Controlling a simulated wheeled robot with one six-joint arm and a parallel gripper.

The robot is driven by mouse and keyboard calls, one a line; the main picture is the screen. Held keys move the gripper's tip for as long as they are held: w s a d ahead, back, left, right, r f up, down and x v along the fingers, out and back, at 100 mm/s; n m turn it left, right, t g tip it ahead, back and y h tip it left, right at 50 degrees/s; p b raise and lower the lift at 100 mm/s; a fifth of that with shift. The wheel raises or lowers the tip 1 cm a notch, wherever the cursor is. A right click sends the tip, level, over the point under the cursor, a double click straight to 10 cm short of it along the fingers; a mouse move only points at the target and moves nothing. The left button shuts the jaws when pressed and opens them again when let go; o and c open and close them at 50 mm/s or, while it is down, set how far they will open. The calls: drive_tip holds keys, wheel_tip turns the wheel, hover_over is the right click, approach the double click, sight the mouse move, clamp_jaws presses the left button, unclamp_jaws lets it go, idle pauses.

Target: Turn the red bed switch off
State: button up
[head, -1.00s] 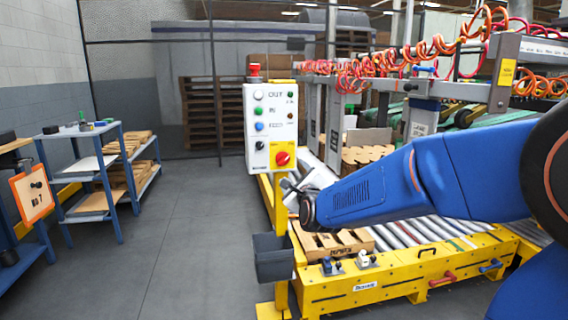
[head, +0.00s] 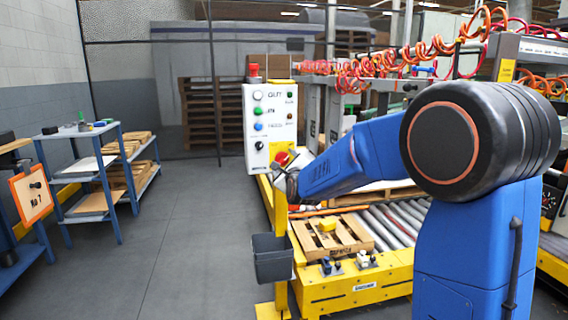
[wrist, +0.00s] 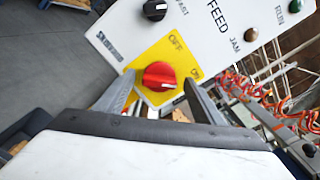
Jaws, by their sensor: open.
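The red bed switch (wrist: 159,76) is a round red knob on a yellow plate (wrist: 150,60) marked OFF and ON, at the lower corner of the white control panel. In the wrist view it appears between the tips of my open gripper (wrist: 158,88). I cannot tell whether the fingers touch it. In the head view the red switch (head: 282,158) shows just above my gripper (head: 284,168), partly covered by it. The white control panel (head: 258,110) stands upright on a yellow post. The knob's exact pointer direction is hard to read.
A black knob (wrist: 155,9) sits near the red one on the panel. A grey bin (head: 272,258) hangs below the panel. A wooden pallet (head: 335,238) lies on the roller conveyor (head: 400,225). Orange coiled hoses (head: 370,75) hang behind.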

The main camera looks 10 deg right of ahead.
drive_tip(key=c, duration=1.1)
drive_tip(key=shift+n, duration=0.3)
drive_tip(key=n, duration=0.4)
drive_tip(key=shift+f, duration=0.1)
drive_tip(key=n, duration=0.9)
drive_tip(key=shift+f, duration=0.15)
drive_tip(key=shift+n, duration=2.1)
drive_tip(key=shift+f, duration=0.1)
